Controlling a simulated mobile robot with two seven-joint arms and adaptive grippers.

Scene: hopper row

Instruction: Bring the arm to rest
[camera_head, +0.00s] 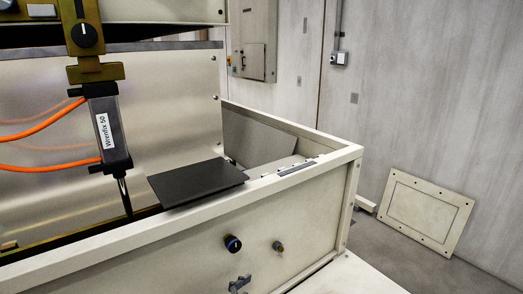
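Neither of my grippers shows in the head view, and I see no part of my arms. The hopper (190,225), a cream metal box with a raised rim, fills the lower left and middle. A dark flat plate (197,181) lies across its front rim. A grey device labelled "Wrenfix 50" (118,145) hangs from a brass-coloured bracket (88,40), with orange cables on its left and a thin dark probe pointing down behind the rim. The probe's tip is hard to make out.
A dark knob (232,244), a small fitting (278,247) and a metal latch (239,285) stick out from the hopper's front. A bolted panel (424,212) leans against the wall at right. Grey floor (395,255) is bare there. A wall cabinet (254,42) is at the back.

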